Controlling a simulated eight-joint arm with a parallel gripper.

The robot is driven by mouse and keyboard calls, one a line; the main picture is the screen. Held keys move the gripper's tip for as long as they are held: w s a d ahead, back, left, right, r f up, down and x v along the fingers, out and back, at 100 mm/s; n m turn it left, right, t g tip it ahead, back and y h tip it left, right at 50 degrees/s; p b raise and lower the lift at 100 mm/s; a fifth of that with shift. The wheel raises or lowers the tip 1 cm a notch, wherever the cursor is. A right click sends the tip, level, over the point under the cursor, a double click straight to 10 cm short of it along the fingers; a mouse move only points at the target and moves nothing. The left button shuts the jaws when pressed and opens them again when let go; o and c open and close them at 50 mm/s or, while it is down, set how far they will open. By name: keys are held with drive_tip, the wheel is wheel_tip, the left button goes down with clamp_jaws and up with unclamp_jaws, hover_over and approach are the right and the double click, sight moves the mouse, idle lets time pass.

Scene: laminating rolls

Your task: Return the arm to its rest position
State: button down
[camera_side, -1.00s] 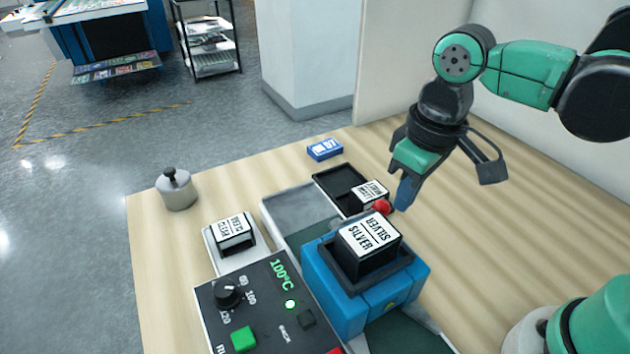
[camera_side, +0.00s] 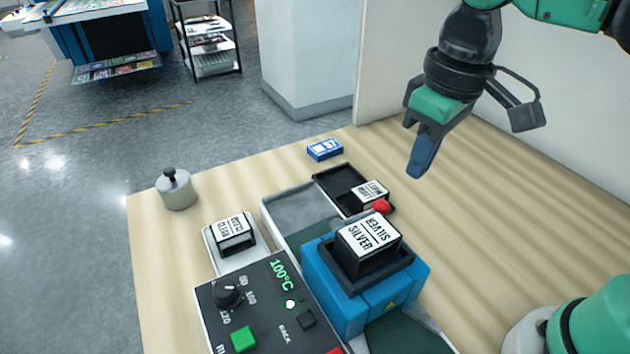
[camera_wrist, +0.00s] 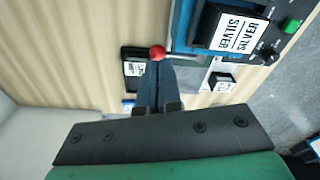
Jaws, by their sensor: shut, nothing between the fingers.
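My gripper (camera_side: 420,170) hangs in the air above the table, to the right of the black tray, with its blue fingers shut and nothing between them. In the wrist view the closed fingertips (camera_wrist: 158,66) point toward the red knob (camera_wrist: 158,52). The blue machine (camera_side: 345,300) stands on the table below and to the left, with a black roll cartridge labelled SILVER (camera_side: 368,238) seated in its top. My gripper is clear of the machine and the trays.
A black tray (camera_side: 333,181) holds another labelled cartridge (camera_side: 370,194). A second cartridge (camera_side: 233,230) sits on a pale stand. A control panel (camera_side: 265,305) reads 100°C. A metal weight (camera_side: 176,190) and a blue box (camera_side: 325,149) stand near the table edge. The right of the table is bare.

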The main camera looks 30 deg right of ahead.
drive_tip(key=w+d+f+m+t, duration=0.2)
drive_tip(key=d+f+m+t, duration=0.1)
drive_tip(key=d+t, duration=0.3)
drive_tip(key=shift+w+d+f, duration=0.2)
drive_tip(key=shift+d+f, duration=0.6)
drive_tip(key=shift+d, duration=0.3)
